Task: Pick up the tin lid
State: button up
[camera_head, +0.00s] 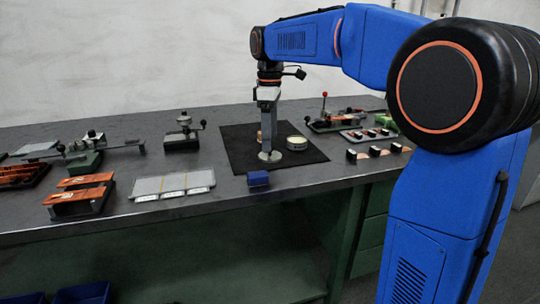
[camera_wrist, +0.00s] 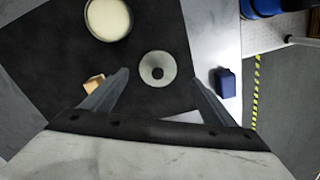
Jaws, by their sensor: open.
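The tin lid (camera_wrist: 148,60) is a pale grey disc with a small dark round centre, lying flat on a black mat (camera_wrist: 60,45). In the head view the lid (camera_head: 270,157) is near the mat's front, partly hidden by my gripper (camera_head: 267,146). In the wrist view my gripper (camera_wrist: 160,76) is open, one finger on each side of the lid, with nothing held. The fingers look apart from the lid; I cannot tell the height gap. A round tin (camera_wrist: 107,16) with cream-coloured contents stands on the mat; it also shows in the head view (camera_head: 297,143), right of the gripper.
A small tan block (camera_wrist: 94,83) sits beside the left finger. A dark blue block (camera_head: 258,179) stands at the mat's front edge, near the bench edge. A tray with pale panels (camera_head: 172,185) lies left of the mat.

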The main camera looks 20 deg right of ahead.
jog(key=shift+w+f, duration=0.2)
jog(key=shift+f, duration=2.1)
jog(key=c, duration=1.1)
